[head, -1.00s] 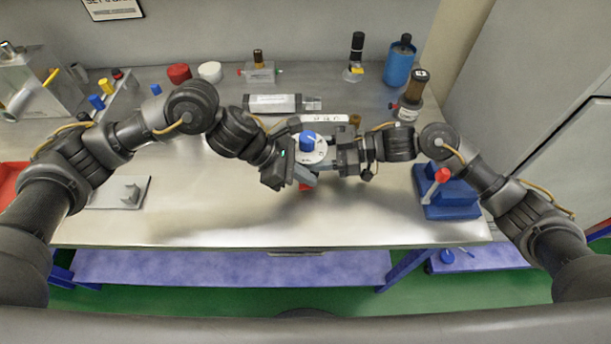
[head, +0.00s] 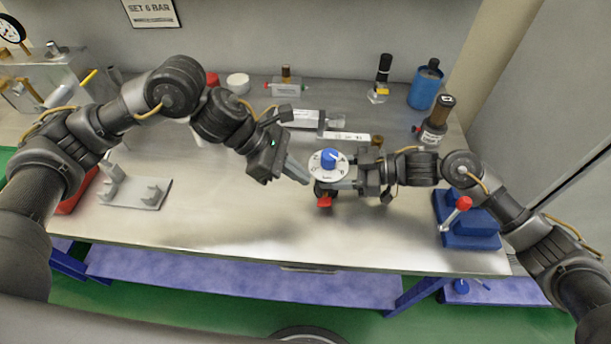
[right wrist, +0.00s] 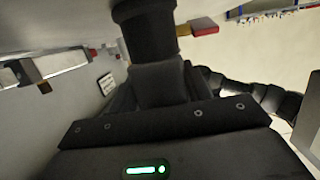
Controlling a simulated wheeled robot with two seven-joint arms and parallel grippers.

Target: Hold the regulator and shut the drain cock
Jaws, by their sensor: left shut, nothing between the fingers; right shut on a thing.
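The regulator has a blue knob (head: 329,157) on a round white dial (head: 319,167), seen in the head view near the table's middle. My right gripper (head: 345,185) is shut on the regulator from the right. A red drain cock handle (head: 324,201) shows below the regulator body; its exact angle is hard to tell. My left gripper (head: 303,180) is shut and empty, just left of the dial, with a small gap. In the right wrist view, a dark cylinder (right wrist: 148,35) stands at the gripper, with a red handle (right wrist: 204,26) on a brass stem beside it.
A blue block with a red-tipped lever (head: 470,228) stands at the right. A grey bracket plate (head: 135,192) lies at the left. The front middle of the table is clear.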

